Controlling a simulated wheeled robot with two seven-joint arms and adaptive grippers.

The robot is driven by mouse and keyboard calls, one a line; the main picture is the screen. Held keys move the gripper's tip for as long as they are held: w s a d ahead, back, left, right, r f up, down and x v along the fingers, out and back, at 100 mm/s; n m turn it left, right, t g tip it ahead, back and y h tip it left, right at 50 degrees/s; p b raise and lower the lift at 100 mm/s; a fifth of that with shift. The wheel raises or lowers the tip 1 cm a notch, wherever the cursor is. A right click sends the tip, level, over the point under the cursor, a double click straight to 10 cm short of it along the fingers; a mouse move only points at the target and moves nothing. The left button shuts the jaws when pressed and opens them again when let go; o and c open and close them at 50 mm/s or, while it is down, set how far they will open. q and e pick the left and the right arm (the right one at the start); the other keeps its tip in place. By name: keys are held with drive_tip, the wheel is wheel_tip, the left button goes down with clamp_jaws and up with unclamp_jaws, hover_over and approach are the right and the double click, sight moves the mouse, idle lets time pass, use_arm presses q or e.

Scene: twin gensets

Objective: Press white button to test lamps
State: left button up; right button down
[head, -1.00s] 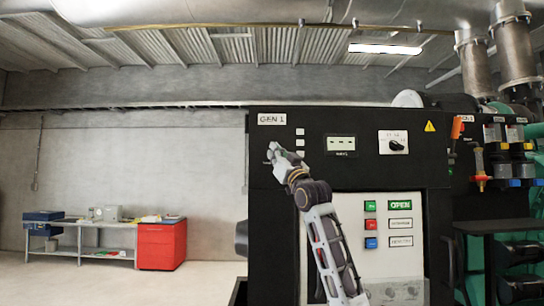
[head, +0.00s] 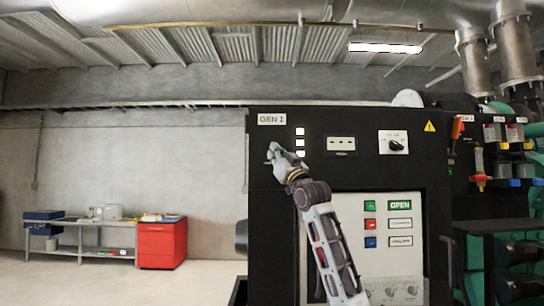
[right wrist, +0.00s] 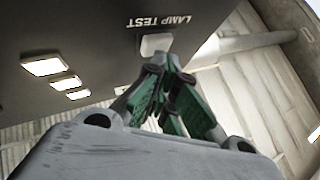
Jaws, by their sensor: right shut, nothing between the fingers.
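The white button (right wrist: 155,43) sits beside the upside-down "LAMP TEST" label (right wrist: 160,22) on the black panel (right wrist: 95,25) in the right wrist view. My right gripper (right wrist: 162,62) is shut and empty, with its fingertips at the button, seemingly touching it. In the head view my right gripper (head: 272,152) is at the panel's left side and hides the button. Several white lamps (head: 300,131) form a column just right of the gripper and look brightly lit; they also show lit in the right wrist view (right wrist: 45,65). My left gripper is not in view.
The panel marked "GEN 1" also carries a small display (head: 341,143), a rotary switch (head: 396,146) and green, red and blue buttons (head: 370,224) lower down. A red cabinet (head: 161,244) and a workbench stand far left, with open floor before them.

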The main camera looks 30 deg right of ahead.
drive_tip(key=shift+s+a+f, duration=0.1)
drive_tip(key=shift+s+a, duration=0.05)
drive_tip(key=shift+s, duration=0.05)
drive_tip(key=shift+s+a+b, duration=0.3)
drive_tip(key=shift+s+b, duration=0.15)
drive_tip(key=shift+s, duration=0.05)
drive_tip(key=shift+s, duration=0.1)
idle(0.4)
drive_tip(key=shift+s+a+b, duration=0.45)
drive_tip(key=shift+s+a, duration=0.25)
drive_tip(key=shift+s, duration=0.35)
drive_tip(key=shift+s+a+b, duration=0.45)
drive_tip(key=shift+s+a, duration=0.2)
drive_tip(key=shift+s, duration=0.35)
